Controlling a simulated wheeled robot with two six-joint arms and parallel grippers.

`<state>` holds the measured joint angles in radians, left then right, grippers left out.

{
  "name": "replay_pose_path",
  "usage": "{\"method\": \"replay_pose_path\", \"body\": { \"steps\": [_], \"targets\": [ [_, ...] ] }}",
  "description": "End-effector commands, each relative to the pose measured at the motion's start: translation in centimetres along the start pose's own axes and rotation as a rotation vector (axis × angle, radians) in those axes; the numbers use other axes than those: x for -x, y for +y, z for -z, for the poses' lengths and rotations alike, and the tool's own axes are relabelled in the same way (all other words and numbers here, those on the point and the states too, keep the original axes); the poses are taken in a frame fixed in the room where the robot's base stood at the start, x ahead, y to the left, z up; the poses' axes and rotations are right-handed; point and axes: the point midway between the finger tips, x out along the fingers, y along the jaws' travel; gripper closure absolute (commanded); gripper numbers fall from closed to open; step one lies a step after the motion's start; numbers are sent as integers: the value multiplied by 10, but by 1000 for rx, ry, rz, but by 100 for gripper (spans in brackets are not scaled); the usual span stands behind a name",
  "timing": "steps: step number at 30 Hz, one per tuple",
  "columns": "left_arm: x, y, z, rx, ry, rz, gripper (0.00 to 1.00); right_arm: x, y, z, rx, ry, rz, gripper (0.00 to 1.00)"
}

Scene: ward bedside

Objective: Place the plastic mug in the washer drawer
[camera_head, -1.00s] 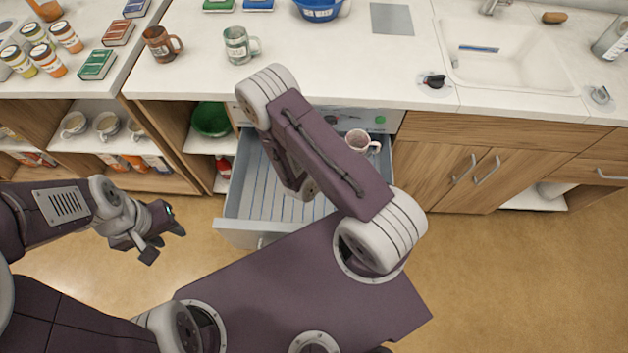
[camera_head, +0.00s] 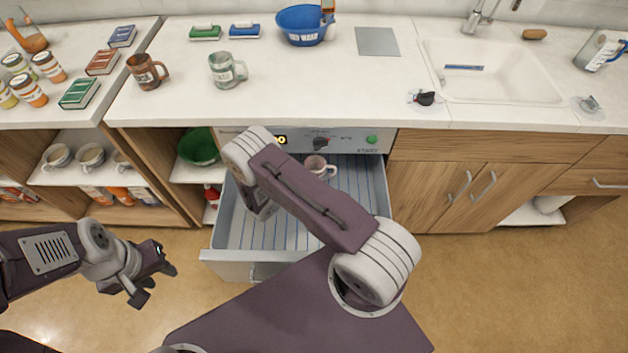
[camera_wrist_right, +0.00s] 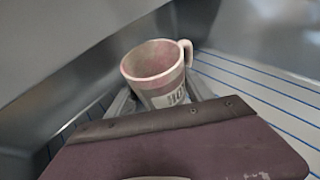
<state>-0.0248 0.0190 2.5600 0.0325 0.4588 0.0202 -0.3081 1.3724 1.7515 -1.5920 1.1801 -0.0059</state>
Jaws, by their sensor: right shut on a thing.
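A pale pinkish mug with a printed label (camera_wrist_right: 160,75) is held by my right gripper (camera_wrist_right: 168,100), whose fingers close around its lower part. In the head view the mug (camera_head: 318,167) shows inside the pulled-out washer drawer (camera_head: 350,215), toward its back. My right arm covers the gripper itself there and part of the drawer. The mug's opening faces up, slightly tilted; I cannot tell whether its base touches the blue-lined drawer floor. My left gripper (camera_head: 156,280) is open and empty, out over the floor to the left of the drawer.
A brown mug (camera_head: 146,71) and a grey-green glass-like mug (camera_head: 225,70) stand on the counter. A blue basin (camera_head: 303,27) and a sink (camera_head: 490,75) are behind. The washer's control panel (camera_head: 345,141) overhangs the drawer's back. The drawer's right side is clear.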

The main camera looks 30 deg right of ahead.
Motion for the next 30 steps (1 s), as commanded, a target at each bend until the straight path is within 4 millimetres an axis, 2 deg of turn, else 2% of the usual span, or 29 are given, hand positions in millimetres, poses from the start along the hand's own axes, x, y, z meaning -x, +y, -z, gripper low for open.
{"method": "replay_pose_path", "body": {
  "steps": [2, 6, 9, 20, 21, 23, 30],
  "targets": [
    [-1, 0, 0, 0, 0, 0, 64, -1, 0, 2, 1, 0, 1, 80],
    [-8, 0, -1, 0, 0, 0, 64, -11, -1, 27, 2, 0, 0, 80],
    [-10, 0, -1, 0, 0, 0, 64, -15, -1, 37, 1, 0, 0, 80],
    [-13, 0, -1, 0, 0, 0, 64, -17, -1, 41, 0, 0, 0, 80],
    [-12, 0, -1, 0, 0, 0, 64, -16, -1, 40, 0, 0, 0, 34],
    [-12, 0, -1, 0, 0, 0, 64, -16, -1, 40, 0, 0, 0, 18],
    [-12, 0, -1, 0, 0, 0, 64, -16, -1, 39, 0, 0, 0, 18]
  ]
}}
